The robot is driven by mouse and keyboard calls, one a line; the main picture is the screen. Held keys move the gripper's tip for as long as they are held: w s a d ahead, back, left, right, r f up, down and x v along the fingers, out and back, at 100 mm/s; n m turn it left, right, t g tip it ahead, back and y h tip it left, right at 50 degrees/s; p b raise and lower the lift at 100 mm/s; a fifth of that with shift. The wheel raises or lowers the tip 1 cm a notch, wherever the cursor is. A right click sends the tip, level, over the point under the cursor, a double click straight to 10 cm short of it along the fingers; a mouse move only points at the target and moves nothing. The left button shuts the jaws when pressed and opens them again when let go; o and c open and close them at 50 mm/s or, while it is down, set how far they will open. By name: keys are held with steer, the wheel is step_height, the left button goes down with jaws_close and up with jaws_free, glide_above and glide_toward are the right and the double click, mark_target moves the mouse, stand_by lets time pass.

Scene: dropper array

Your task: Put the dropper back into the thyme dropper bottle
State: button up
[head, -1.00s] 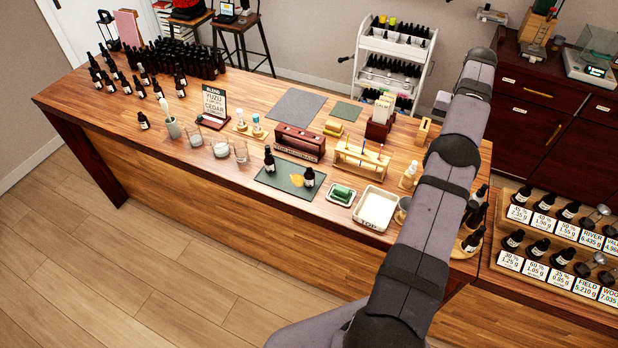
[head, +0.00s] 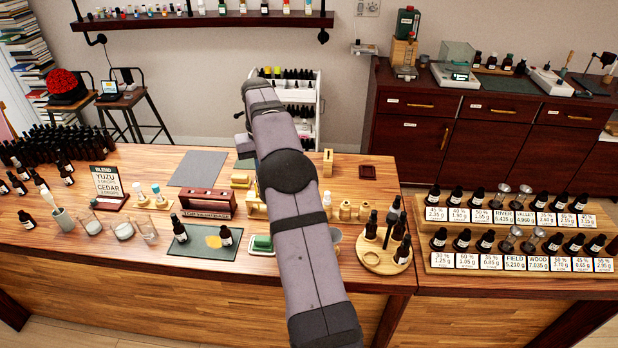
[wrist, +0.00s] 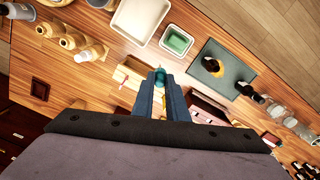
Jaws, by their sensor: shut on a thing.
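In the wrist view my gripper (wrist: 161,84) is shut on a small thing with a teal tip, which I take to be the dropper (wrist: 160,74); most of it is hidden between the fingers. It is above the bench, with the wooden rack beneath. Two dark dropper bottles stand on the dark green mat (head: 183,246): one on the left (head: 179,229) and one on the right (head: 226,237). The right one also shows from above in the wrist view (wrist: 211,65). Their labels are too small to read, so I cannot tell which is thyme. The head view does not show my fingertips.
An orange-yellow patch (head: 213,242) lies on the mat between the bottles. A white tray (wrist: 135,18) and a green dish (wrist: 177,41) are beside the mat. A dark red holder (head: 207,203) stands behind it. Glass beakers (head: 121,229) stand to its left. A round wooden stand (head: 384,262) holds bottles at right.

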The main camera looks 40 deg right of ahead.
steer(key=a+n+b, duration=0.3)
steer(key=a+n, duration=0.1)
steer(key=a, duration=1.9)
steer(key=w+d+r+m+p, duration=0.2)
steer(key=w+d+p, duration=0.2)
steer(key=d+p, duration=0.5)
steer(key=shift+w+d+r+m, duration=0.25)
steer(key=shift+w+d+m, duration=0.1)
steer(key=shift+m, duration=0.05)
